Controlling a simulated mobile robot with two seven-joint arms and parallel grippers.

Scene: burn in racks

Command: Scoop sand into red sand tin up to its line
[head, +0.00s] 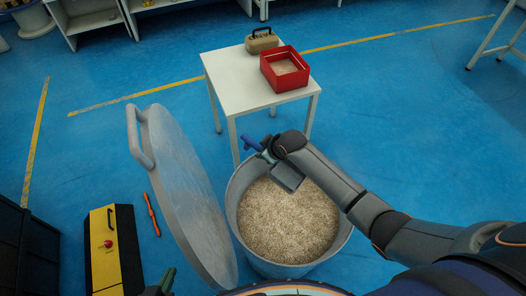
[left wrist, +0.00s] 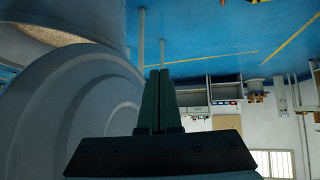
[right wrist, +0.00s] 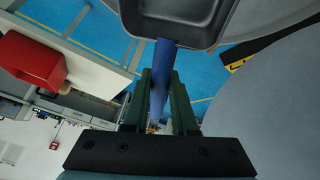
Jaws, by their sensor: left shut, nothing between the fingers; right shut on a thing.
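The red sand tin (head: 270,73) stands on a small white table at the back, with some sand (head: 284,66) inside; I cannot make out its line. It also shows in the right wrist view (right wrist: 32,60). My right gripper (head: 266,152) is shut on the blue handle (right wrist: 159,75) of a dark grey scoop (head: 287,178). The scoop is over the back part of a round grey bin (head: 345,236) of sand (head: 285,225). In the right wrist view its visible pan (right wrist: 180,18) looks empty. My left gripper (head: 167,279) is shut and empty, left of the bin.
A round grey lid (head: 180,185) with a handle stands tilted against the bin's left side. The white table (head: 232,82) also holds a tan block with a dark handle (head: 262,41). A yellow-and-black box (head: 115,250) and an orange-red tool (head: 152,214) are on the blue floor at left.

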